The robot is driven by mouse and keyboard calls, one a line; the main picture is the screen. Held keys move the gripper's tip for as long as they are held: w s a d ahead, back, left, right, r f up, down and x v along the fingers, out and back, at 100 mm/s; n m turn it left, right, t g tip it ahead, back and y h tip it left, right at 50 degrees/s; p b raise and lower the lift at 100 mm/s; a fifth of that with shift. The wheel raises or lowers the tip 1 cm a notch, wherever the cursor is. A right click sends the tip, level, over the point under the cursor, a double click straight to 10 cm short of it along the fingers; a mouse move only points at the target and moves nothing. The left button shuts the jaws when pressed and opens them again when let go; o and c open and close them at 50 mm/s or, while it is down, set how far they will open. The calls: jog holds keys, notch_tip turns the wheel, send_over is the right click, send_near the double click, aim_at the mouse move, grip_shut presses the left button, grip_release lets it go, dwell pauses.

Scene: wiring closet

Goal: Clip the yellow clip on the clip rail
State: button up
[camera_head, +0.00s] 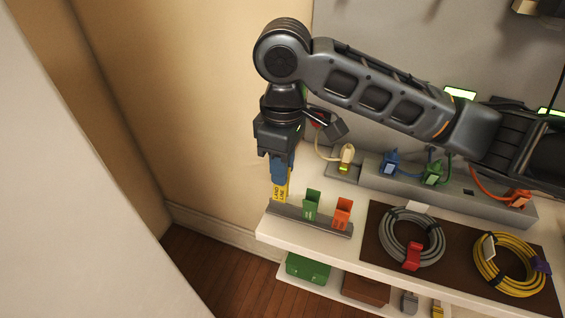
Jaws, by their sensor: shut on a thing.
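The yellow clip (281,188) has dark lettering on its face. My gripper (279,177) points down and is shut on its upper part. The clip is upright at the left end of the grey clip rail (328,228), which lies along the shelf's front left. Its lower edge meets the rail in this view, but I cannot tell whether it is seated on the rail or just above or behind it. A green clip (311,205) and an orange clip (342,213) stand on the rail to the right.
A grey panel box (450,187) with blue, green and orange plugs stands behind. A cream plug (347,154) is near my wrist. Grey (384,236) and yellow (482,271) cable coils lie on a dark mat (455,242). A wall (190,120) stands to the left.

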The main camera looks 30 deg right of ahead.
jog(key=shift+f, duration=0.4)
jog(key=shift+f+b, duration=0.3)
jog(key=shift+b, duration=0.1)
jog(key=shift+f+b, duration=0.65)
jog(key=shift+f, duration=0.6)
jog(key=o, duration=1.1)
jog(key=shift+a, duration=0.1)
jog(key=shift+r+p, duration=0.1)
jog(key=shift+p, duration=0.2)
jog(key=shift+r+p, duration=2.1)
jog(key=shift+r, duration=0.15)
